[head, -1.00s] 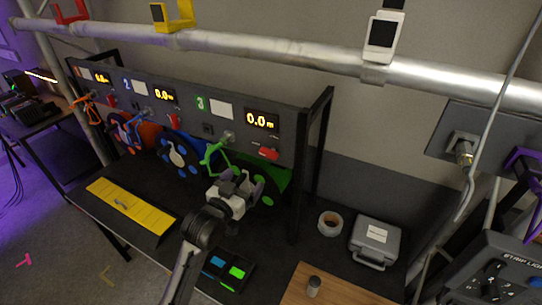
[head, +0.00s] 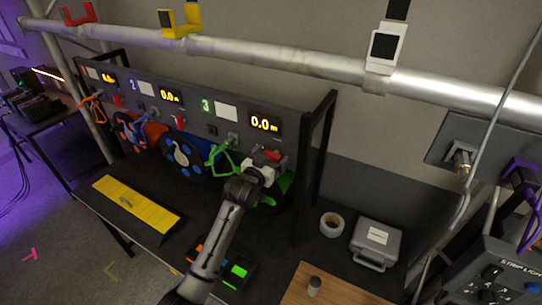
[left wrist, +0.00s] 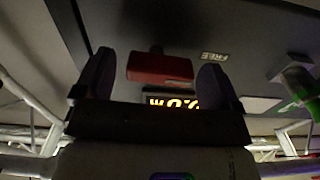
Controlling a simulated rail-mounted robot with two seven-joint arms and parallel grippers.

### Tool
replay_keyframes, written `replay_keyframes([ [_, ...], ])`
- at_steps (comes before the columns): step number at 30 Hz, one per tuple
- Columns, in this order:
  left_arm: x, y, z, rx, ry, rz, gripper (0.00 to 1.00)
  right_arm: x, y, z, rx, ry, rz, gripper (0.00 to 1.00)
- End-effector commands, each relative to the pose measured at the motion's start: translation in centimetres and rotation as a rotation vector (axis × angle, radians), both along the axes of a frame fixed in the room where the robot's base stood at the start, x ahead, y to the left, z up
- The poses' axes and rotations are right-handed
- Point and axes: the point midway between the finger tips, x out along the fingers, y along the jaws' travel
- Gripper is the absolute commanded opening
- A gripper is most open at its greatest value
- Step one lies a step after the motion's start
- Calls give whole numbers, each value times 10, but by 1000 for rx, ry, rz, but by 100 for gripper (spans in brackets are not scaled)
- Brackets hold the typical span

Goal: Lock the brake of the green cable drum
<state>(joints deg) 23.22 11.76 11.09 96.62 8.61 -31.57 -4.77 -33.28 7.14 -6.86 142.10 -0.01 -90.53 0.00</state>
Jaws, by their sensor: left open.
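The green cable drum (head: 286,183) sits under panel bay 3, mostly hidden behind my left arm and gripper. Its red brake lever (head: 273,154) is on the panel just below the 0.0 m display (head: 264,123). My left gripper (head: 267,161) is open at the lever. In the left wrist view the red lever (left wrist: 160,68) lies between the two spread fingers, with gaps on both sides. A label reading FREE (left wrist: 215,56) shows beside it. The green cable end (head: 221,154) hangs left of my gripper. My right gripper is not in view.
The blue drum (head: 183,153) and orange drum (head: 130,130) stand to the left. A black frame post (head: 311,165) rises close on the right. A tape roll (head: 331,224) and grey case (head: 375,243) lie on the bench. A yellow plate (head: 136,204) lies at the front left.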

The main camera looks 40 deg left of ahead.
Motion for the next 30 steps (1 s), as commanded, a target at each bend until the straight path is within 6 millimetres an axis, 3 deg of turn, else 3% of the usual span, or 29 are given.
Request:
replay_keyframes([
  [11, 4, 1, 0, 1, 0, 0, 89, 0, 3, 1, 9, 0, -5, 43],
  [27, 3, 1, 0, 1, 1, 0, 40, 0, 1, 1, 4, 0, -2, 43],
  [30, 3, 1, 0, 4, 2, 0, 40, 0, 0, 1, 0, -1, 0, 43],
])
